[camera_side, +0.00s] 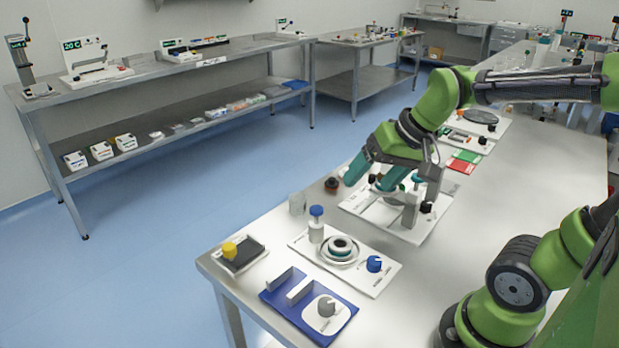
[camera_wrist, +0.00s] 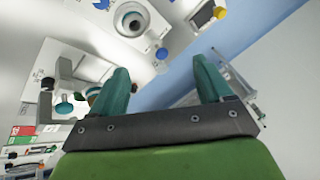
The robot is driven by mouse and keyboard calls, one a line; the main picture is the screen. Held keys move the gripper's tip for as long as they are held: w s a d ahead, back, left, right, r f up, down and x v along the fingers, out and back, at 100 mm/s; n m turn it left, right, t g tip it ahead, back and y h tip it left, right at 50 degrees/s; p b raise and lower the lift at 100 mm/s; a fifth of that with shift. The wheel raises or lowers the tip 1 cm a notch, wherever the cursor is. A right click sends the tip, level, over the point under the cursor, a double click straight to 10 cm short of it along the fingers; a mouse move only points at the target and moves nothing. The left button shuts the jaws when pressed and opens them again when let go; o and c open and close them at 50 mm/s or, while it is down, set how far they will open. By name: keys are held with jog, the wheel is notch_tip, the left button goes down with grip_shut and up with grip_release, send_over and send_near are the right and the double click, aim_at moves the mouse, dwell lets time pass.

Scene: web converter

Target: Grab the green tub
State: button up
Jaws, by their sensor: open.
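I cannot make out a clearly green tub in either view; it may be hidden or too small to tell. A round teal knob (camera_wrist: 64,108) is left of the fingers there.
A blue tray (camera_side: 343,321) and a dark pad with a yellow knob (camera_side: 240,258) are at the front. Red and green pads (camera_side: 464,161) lie beyond.

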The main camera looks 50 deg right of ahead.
jog(key=w+d+f+m+g+h, duration=0.1)
jog(key=w+d+m+g, duration=0.25)
jog(key=d+m, duration=0.8)
jog(key=w+d+f+m+g, duration=0.2)
jog(key=w+d+m, duration=0.25)
jog(key=d, duration=1.35)
jog(key=f, duration=1.6)
jog(key=shift+s+d+f, duration=0.15)
jog(key=shift+s+d, duration=0.05)
jog(key=shift+s, duration=0.15)
jog(key=c, duration=1.1)
